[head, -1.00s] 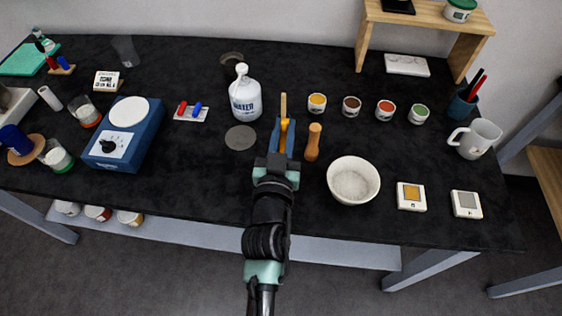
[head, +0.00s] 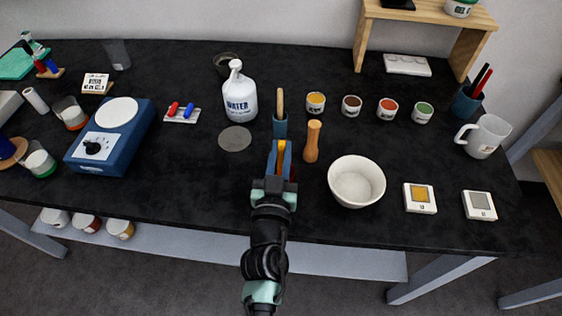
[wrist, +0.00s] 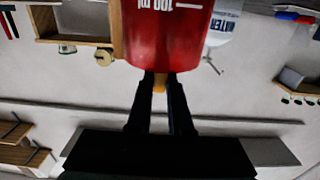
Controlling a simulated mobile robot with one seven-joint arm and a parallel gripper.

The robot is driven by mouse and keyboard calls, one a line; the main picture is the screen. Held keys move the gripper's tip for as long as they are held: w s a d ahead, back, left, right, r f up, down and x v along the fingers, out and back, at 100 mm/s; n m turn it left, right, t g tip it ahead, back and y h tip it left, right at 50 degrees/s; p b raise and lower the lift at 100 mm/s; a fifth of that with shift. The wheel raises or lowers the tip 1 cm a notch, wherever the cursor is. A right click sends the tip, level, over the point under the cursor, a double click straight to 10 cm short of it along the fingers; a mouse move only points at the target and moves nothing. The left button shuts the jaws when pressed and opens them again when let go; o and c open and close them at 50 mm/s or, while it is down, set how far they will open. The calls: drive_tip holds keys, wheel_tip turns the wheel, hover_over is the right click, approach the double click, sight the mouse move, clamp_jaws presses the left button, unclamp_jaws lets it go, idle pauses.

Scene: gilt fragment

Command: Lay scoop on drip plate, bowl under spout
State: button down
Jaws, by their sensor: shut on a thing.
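My gripper (head: 281,152) is shut on the yellow-orange handle of the scoop, above the table's front middle. In the wrist view, the scoop (wrist: 165,35) is a red cup marked 100 ml, just beyond the fingertips (wrist: 160,86); in the head view most of it is hidden. The drip plate appears to be the flat grey disc (head: 235,138) on the table, left of and beyond my gripper. The white water bottle (head: 239,98) with a pump spout stands just behind it and also shows in the wrist view (wrist: 224,22). The white bowl (head: 356,182) stands upright, right of my gripper.
A wooden pestle-like tool (head: 312,141) stands between my gripper and the bowl. A blue-grey cup (head: 280,128) with a wooden handle in it is behind my gripper. Several paint pots stand farther back, and a blue hotplate (head: 112,140) at left.

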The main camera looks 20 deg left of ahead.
drive_tip(key=shift+f, duration=0.8)
drive_tip(key=shift+r, duration=0.1)
drive_tip(key=c, duration=0.8)
unclamp_jaws()
drive_tip(key=shift+f+b, duration=0.3)
drive_tip(key=shift+b, duration=0.05)
drive_tip(key=v, duration=0.6)
drive_tip(key=b+v, duration=0.1)
drive_tip(key=v, duration=0.6)
drive_tip(key=shift+w+d+r+b, duration=0.1)
drive_tip(key=shift+d+b, duration=0.1)
drive_tip(key=shift+b, duration=0.1)
